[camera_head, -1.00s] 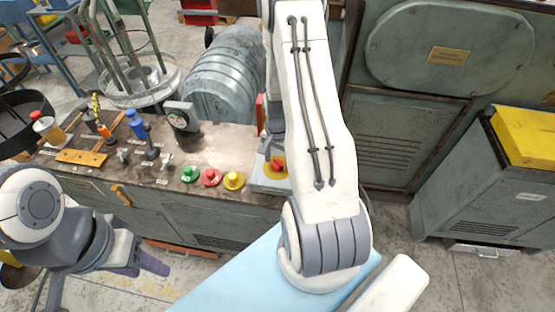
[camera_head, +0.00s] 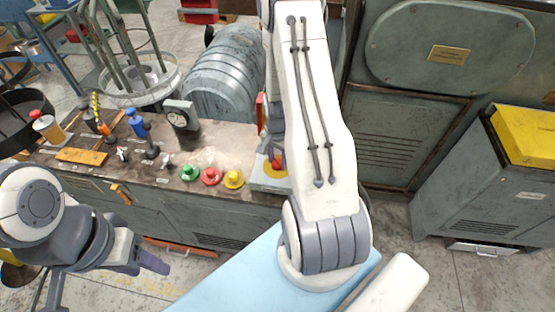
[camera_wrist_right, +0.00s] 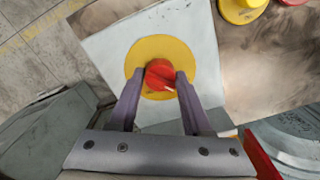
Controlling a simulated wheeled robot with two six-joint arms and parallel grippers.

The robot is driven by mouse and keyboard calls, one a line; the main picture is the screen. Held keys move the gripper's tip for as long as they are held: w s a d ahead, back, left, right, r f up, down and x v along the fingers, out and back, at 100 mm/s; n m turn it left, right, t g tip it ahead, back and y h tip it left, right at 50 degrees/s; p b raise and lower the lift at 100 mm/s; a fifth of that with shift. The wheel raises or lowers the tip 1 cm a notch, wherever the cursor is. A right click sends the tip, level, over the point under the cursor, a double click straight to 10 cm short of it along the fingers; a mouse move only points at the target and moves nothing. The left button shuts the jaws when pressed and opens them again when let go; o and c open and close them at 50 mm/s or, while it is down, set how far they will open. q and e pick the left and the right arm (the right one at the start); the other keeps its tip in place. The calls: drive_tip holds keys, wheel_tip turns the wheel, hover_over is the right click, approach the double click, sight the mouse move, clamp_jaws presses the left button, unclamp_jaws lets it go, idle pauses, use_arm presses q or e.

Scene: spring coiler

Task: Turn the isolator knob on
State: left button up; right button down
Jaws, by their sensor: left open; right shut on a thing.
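The isolator knob (camera_wrist_right: 159,74) is red. It stands at the middle of a round yellow plate (camera_wrist_right: 136,66) on a pale box face (camera_wrist_right: 104,50). In the head view the knob (camera_head: 277,162) shows beside my right arm, at the right end of the bench. My right gripper (camera_wrist_right: 157,84) is shut on the knob, one finger on each side. In the head view that gripper is mostly hidden by its own arm. My left gripper (camera_head: 146,266) is open and empty, in front of the bench and away from the knob.
Green (camera_head: 189,172), red (camera_head: 211,176) and yellow (camera_head: 233,179) buttons line the bench's front edge. Small levers and an orange-handled tool (camera_head: 104,131) lie further left. A grey cabinet with a yellow top (camera_head: 528,135) stands at the right.

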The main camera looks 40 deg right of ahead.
sight(278, 160)
drive_tip(key=m, duration=0.8)
drive_tip(key=shift+m+b, duration=0.3)
drive_tip(key=shift+b, duration=0.05)
drive_tip(key=m, duration=0.4)
drive_tip(key=shift+m, duration=2.3)
drive_tip(key=shift+c, duration=1.7)
unclamp_jaws()
wheel_tip(278, 160, up, 11)
drive_tip(key=b, duration=0.1)
drive_tip(key=shift+f+b, duration=0.2)
drive_tip(key=shift+b, duration=0.1)
